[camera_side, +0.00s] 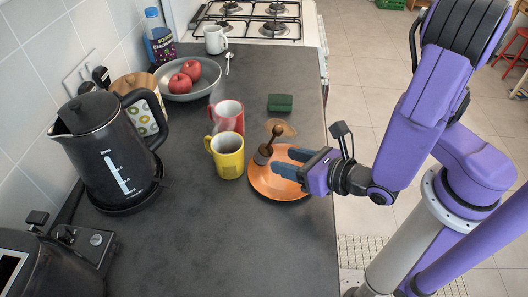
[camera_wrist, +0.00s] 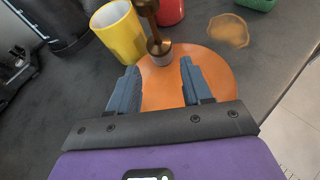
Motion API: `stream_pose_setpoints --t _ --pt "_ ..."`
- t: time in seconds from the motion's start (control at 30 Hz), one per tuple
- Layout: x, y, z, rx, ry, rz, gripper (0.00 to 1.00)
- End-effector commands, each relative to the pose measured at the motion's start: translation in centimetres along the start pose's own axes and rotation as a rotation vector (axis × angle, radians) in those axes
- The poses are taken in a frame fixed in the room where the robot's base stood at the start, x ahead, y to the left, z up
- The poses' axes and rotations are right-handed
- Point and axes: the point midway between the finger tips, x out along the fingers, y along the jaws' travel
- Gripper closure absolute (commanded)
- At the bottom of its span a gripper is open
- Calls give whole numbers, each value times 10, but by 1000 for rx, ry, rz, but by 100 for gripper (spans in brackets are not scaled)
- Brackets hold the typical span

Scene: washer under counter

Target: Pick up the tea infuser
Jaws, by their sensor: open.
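The tea infuser (camera_side: 268,146), with a dark brown handle and a metallic lower end, stands tilted on the orange plate (camera_side: 282,190). In the wrist view the infuser (camera_wrist: 153,24) rises beyond my fingertips, its lower end over the plate (camera_wrist: 217,76) and its top cut off by the frame edge. My gripper (camera_side: 284,161) comes in from the right, low over the plate. Its two blue fingers are open with nothing held between them. In the wrist view my gripper (camera_wrist: 159,67) has the infuser's lower end just ahead of the gap.
A yellow mug (camera_side: 228,158) stands close left of the infuser, with a red mug (camera_side: 229,116) behind it. A brown stain (camera_side: 283,127) and a green block (camera_side: 280,102) lie beyond the plate. A black kettle (camera_side: 105,150) stands left.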

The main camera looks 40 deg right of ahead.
Motion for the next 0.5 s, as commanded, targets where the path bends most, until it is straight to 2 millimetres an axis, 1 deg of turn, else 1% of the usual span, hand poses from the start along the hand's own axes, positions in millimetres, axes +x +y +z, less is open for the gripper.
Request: stream_pose_setpoints --t 0.27,0.5 --pt "17 -1 0 2 0 -2 51" --pt "52 -2 0 6 1 -7 51"
